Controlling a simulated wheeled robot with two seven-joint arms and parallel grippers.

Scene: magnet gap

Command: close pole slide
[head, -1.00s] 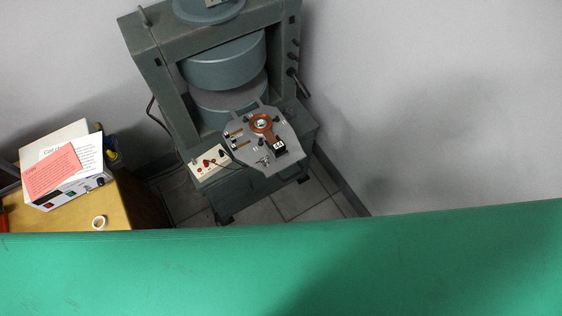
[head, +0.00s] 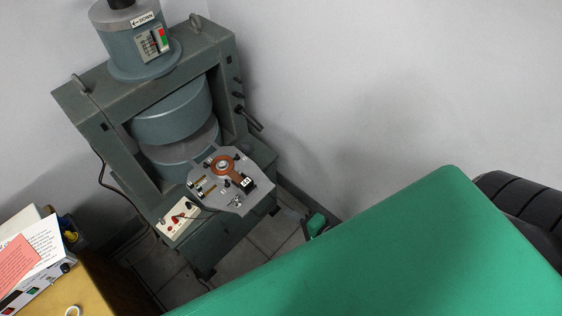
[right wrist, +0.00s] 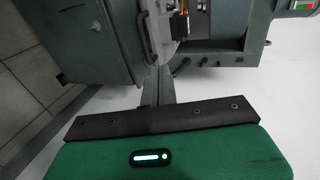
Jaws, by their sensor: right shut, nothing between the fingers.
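A grey-green magnet frame (head: 66,94) holds a round upper pole (head: 172,112) above a lower pole (head: 178,158), with a gap between them. A grey plate (head: 262,180), seemingly the pole slide, sticks out in front of the gap and bears a copper-coloured ring (head: 223,165) and small fittings. In the right wrist view the plate's edge (right wrist: 158,32) shows at the top. My right gripper (head: 280,210) is shut and empty, just to the lower right of the plate; its narrow fingers (right wrist: 154,80) also show in the wrist view. Contact is unclear. My left gripper is out of view.
A wooden bench (head: 92,290) with a white instrument box (head: 40,278) and papers stands at lower left. A switch panel (head: 178,222) sits left of the plate. A side lever (head: 250,118) projects from the frame. Walls close in behind; tiled floor (head: 272,238) shows below.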

